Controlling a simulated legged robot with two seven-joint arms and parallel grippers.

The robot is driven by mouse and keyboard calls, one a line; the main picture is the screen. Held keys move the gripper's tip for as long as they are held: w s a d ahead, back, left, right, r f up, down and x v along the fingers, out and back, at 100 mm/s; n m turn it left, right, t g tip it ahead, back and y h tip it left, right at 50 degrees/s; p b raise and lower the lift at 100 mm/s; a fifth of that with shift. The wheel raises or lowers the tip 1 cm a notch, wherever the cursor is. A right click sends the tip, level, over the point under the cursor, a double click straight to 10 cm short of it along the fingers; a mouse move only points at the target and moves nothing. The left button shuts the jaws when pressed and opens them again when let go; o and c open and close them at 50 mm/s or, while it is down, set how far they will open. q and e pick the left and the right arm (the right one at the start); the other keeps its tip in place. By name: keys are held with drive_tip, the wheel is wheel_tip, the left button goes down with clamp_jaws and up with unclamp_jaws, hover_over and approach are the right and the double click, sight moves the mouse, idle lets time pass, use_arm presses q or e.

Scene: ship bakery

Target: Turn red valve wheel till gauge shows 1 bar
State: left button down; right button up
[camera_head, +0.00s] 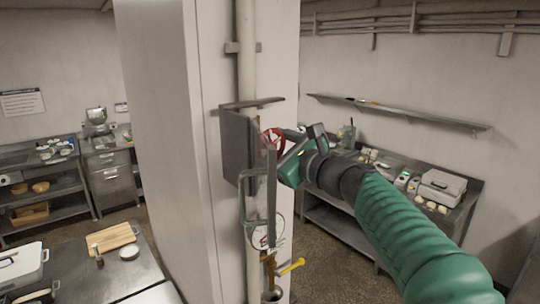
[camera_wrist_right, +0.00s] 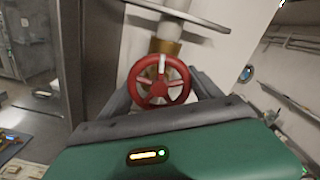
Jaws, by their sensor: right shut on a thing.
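The red valve wheel (camera_head: 271,137) is on the pipe at the pillar, partly hidden by my right gripper (camera_head: 283,147) in the head view. In the right wrist view the wheel (camera_wrist_right: 158,84) shows whole, with spokes and a pale mark near its top. It sits between the two dark fingers of my right gripper (camera_wrist_right: 160,92), which is shut on it. A round white gauge (camera_head: 279,232) is lower on the pipe; a metal guard partly covers it, and its reading is too small to tell. My left gripper is not in view.
Grey metal plates (camera_head: 236,145) stand beside the wheel, close to my right gripper. A yellow lever (camera_head: 291,267) sticks out below the gauge. A worktop with a scale (camera_head: 441,187) stands behind my right arm. A cutting board (camera_head: 111,237) lies on the left table.

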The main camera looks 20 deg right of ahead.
drive_tip(key=n+b, duration=0.4)
drive_tip(key=shift+f+b, duration=0.1)
drive_tip(key=shift+b, duration=0.2)
drive_tip(key=n+b, duration=0.3)
drive_tip(key=n, duration=0.1)
drive_tip(key=shift+n, duration=0.3)
drive_tip(key=o, duration=1.4)
drive_tip(key=shift+c, duration=0.2)
drive_tip(key=shift+a, duration=0.1)
drive_tip(key=shift+s, duration=0.1)
